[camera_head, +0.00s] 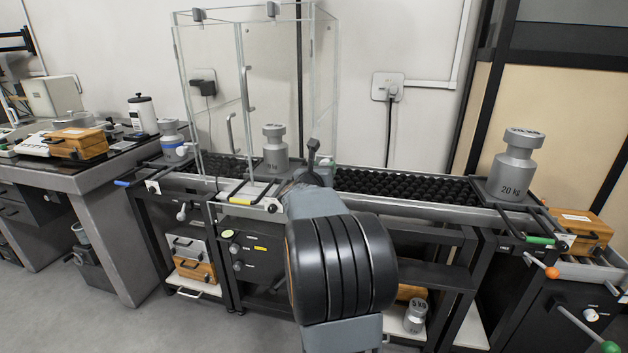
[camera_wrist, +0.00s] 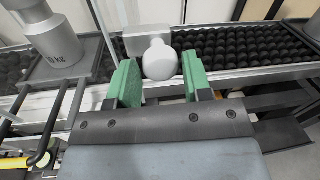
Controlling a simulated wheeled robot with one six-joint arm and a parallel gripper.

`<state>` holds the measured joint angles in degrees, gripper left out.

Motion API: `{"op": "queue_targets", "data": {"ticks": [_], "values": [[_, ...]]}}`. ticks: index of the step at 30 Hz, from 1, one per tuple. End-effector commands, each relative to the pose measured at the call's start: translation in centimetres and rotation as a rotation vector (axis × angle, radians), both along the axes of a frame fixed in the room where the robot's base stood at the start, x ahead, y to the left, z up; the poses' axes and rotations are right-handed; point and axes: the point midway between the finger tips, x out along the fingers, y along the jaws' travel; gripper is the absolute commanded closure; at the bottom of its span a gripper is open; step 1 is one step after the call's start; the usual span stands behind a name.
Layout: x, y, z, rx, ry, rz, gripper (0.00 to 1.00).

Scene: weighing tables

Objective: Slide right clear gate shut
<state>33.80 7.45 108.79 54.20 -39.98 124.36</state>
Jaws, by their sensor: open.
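A clear-walled enclosure (camera_head: 272,55) stands over the middle of the roller line, with clear panes and metal handles (camera_head: 247,90) at its front. Clear panes also show at its right side (camera_head: 325,70); which one is the right gate, and how far it stands open, is hard to tell. My gripper (camera_head: 322,164) is at the enclosure's lower right. In the wrist view my gripper (camera_wrist: 158,78) has its green fingers apart, either side of a pale round knob (camera_wrist: 160,60). The knob is in front of a grey block (camera_wrist: 146,42). Contact cannot be told.
A grey weight (camera_head: 275,152) stands inside the enclosure and shows left in the wrist view (camera_wrist: 55,45). Black rollers (camera_head: 400,185) run right to a 20 kg weight (camera_head: 514,168). A yellow-handled lever (camera_head: 238,190) sticks out in front.

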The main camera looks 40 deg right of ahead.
Motion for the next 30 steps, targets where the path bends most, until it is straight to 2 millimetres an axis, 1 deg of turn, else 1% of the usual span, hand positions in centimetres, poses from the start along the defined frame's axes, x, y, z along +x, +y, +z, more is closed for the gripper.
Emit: {"op": "queue_targets", "data": {"ticks": [1, 9, 15, 21, 30], "values": [[-0.4, 1.0, 0.1, 0.000, -0.001, 0.003, 0.55], [-2.7, 6.1, 0.2, 0.000, 0.000, 0.005, 0.55], [-4.1, 9.1, 0.0, 0.003, 0.001, 0.005, 0.55], [-4.8, 10.7, 0.0, 0.003, 0.000, 0.003, 0.55], [-5.1, 11.1, -0.1, 0.003, 0.002, 0.002, 0.55]]}}
